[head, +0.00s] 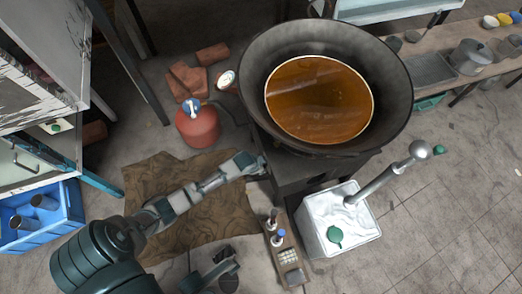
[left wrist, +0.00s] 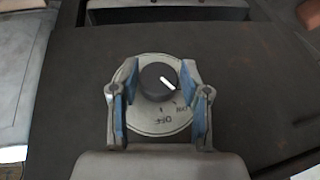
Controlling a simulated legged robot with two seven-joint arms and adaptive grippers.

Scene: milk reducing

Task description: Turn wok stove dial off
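The stove dial shows in the left wrist view as a round black knob (left wrist: 158,80) with a white pointer line. It sits on a pale round plate (left wrist: 152,120) with lettering, including OFF near its lower edge. The pointer slants to the lower right, not straight at OFF. My left gripper (left wrist: 158,94) is open, with its blue-padded fingers on either side of the knob and gaps between. In the head view, my left gripper (head: 256,165) is at the side of the dark stove (head: 295,172); the dial cannot be made out there. A dark gripper-like part, seemingly my right gripper (head: 226,268), shows at the bottom.
A large wok (head: 390,85) of brown liquid stands on the stove. A red gas cylinder (head: 198,127) is behind my left arm. A white container (head: 318,238) with a green cap and a narrow tray (head: 292,272) with bottles stand right of the arm.

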